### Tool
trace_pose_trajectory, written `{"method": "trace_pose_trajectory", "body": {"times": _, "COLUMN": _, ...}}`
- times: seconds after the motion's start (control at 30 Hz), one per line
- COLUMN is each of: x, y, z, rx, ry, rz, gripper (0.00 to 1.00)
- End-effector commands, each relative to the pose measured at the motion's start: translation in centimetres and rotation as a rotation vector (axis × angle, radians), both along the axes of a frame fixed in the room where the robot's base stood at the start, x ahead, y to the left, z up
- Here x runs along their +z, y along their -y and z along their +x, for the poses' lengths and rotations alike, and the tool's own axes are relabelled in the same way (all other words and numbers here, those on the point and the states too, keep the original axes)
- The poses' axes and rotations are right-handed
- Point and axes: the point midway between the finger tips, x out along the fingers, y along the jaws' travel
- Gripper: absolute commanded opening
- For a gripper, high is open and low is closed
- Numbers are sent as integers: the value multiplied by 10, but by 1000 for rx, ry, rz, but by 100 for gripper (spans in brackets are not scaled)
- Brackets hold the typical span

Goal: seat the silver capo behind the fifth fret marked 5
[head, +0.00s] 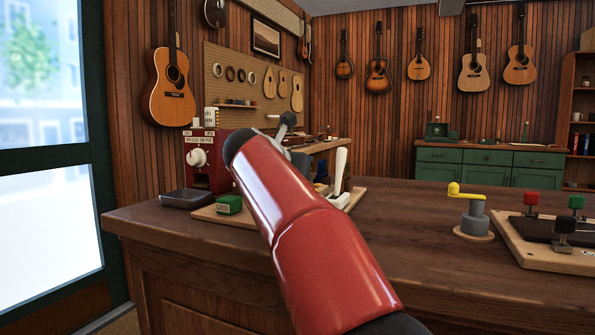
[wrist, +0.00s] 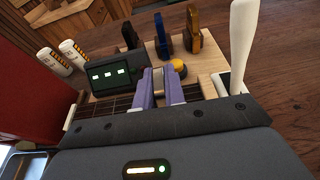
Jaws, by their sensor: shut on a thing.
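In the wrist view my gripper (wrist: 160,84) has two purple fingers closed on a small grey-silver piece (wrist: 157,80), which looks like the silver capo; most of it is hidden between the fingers. Below and behind the fingers lies a dark fretboard (wrist: 92,108) with pale fret lines, partly covered by my gripper body. I cannot read a 5 on it, nor tell whether the capo touches it. In the head view my red arm hides the fingers and the fretboard.
Around the fingers stand a dark box with lit displays (wrist: 108,74), a yellow knob (wrist: 179,67), a blue capo-like clip (wrist: 162,36), an orange one (wrist: 193,27) and a white lever (wrist: 241,45). A yellow-handled crank (head: 474,212) stands right; the counter (head: 405,215) between is clear.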

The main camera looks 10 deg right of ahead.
Motion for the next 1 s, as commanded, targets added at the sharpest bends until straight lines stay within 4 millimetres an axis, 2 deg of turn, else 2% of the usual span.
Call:
{"method": "trace_pose_trajectory", "body": {"times": 0.13, "x": -4, "y": 0, "z": 0, "rx": 1, "ry": 0, "rz": 0, "gripper": 0}}
{"method": "trace_pose_trajectory", "body": {"times": 0.17, "x": -2, "y": 0, "z": 0, "rx": 1, "ry": 1, "rz": 0, "gripper": 15}}
{"method": "trace_pose_trajectory", "body": {"times": 0.2, "x": -2, "y": 0, "z": 0, "rx": 0, "ry": 1, "rz": -1, "gripper": 20}}
{"method": "trace_pose_trajectory", "body": {"times": 0.53, "x": -2, "y": -2, "z": -2, "rx": 1, "ry": 1, "rz": 1, "gripper": 20}}
{"method": "trace_pose_trajectory", "body": {"times": 1.0, "x": 10, "y": -22, "z": -31, "rx": 1, "ry": 1, "rz": 0, "gripper": 20}}
